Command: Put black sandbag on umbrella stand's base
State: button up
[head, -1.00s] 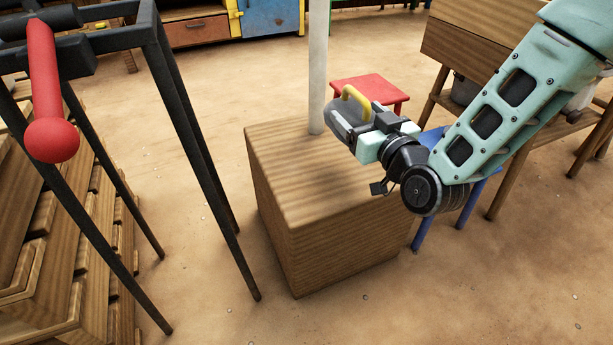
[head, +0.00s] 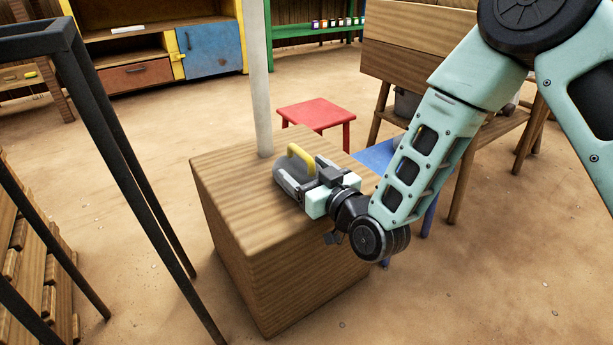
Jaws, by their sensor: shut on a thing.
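The black sandbag (head: 290,170), dark grey with a yellow handle, is in my gripper (head: 305,184) over the top of a large wooden block (head: 230,195). The jaws are shut on it. The sandbag is low over the block top, but I cannot tell whether it touches. A white pole (head: 258,80) rises from the block's far part, just behind and left of the sandbag. The block with the pole appears to be the umbrella stand's base. The gripper partly hides the sandbag's near end.
A red stool (head: 315,114) stands behind the block, and a blue stool (head: 380,157) stands close at its right. A black metal frame (head: 125,180) is at the left. A wooden bench (head: 420,50) is at the back right. The sandy floor in front is clear.

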jog(key=shift+r, duration=0.2)
jog(key=shift+f, duration=0.1)
jog(key=o, duration=1.7)
jog(key=shift+f, duration=0.1)
